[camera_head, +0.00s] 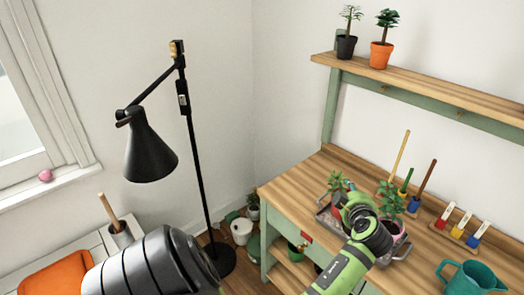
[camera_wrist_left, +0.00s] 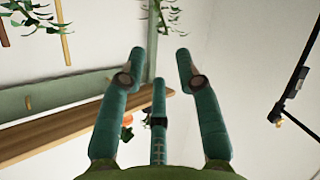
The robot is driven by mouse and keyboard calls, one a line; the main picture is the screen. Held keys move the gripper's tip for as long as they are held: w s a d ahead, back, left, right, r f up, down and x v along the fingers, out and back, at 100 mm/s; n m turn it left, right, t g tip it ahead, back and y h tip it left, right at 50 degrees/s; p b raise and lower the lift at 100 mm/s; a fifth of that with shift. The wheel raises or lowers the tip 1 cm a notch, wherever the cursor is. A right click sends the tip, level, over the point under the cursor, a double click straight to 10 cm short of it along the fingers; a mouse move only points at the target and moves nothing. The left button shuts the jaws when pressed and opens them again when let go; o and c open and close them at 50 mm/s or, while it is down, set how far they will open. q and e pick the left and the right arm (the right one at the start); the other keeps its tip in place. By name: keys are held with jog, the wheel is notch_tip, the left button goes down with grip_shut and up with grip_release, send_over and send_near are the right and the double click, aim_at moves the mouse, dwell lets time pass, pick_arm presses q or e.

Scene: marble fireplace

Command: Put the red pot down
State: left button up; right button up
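A red pot (camera_head: 337,210) with a small leafy plant (camera_head: 338,184) is on the grey tray (camera_head: 324,224) on the workbench; my left gripper partly hides it. My left gripper (camera_head: 349,203) is over the tray, close beside this pot; I cannot tell whether they touch. In the left wrist view, the fingers of my left gripper (camera_wrist_left: 160,62) are spread apart with nothing between them. My right gripper is not in view.
A pink pot (camera_head: 397,229) with a plant stands at the tray's right side. Tools on wooden handles (camera_head: 399,156) stand behind it. A teal watering can (camera_head: 468,279) is front right. The shelf (camera_head: 440,91) holds an orange pot (camera_head: 380,55). A black lamp (camera_head: 150,155) stands left.

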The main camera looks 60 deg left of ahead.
pick_arm(q)
jog(key=d+f+m+t+h, duration=0.4)
jog(key=d+f+m+h, duration=0.3)
jog(key=d+f+m, duration=0.35)
jog(key=s+d+f+m+g+h, duration=0.1)
jog(key=s+d+f+m+h, duration=0.15)
jog(key=f, duration=0.55)
jog(key=s+d+f+m+g+h, duration=0.1)
jog(key=s+d+f+m, duration=0.1)
jog(key=s+d+f, duration=0.35)
jog(key=s+f+m+g, duration=0.3)
jog(key=s+f+g, duration=0.2)
jog(key=s+f, duration=1.25)
jog(key=s+a+f+g, duration=0.1)
jog(key=s+f, duration=0.2)
jog(key=s, duration=0.4)
jog(key=s+a+f+m+g, duration=0.1)
jog(key=s+f+g, duration=0.1)
jog(key=s, duration=0.5)
jog(key=s+a+f+g, duration=0.1)
jog(key=s+f, duration=0.4)
jog(key=s, duration=0.3)
jog(key=shift+h, duration=0.35)
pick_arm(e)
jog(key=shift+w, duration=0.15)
pick_arm(q)
jog(key=shift+w, duration=0.1)
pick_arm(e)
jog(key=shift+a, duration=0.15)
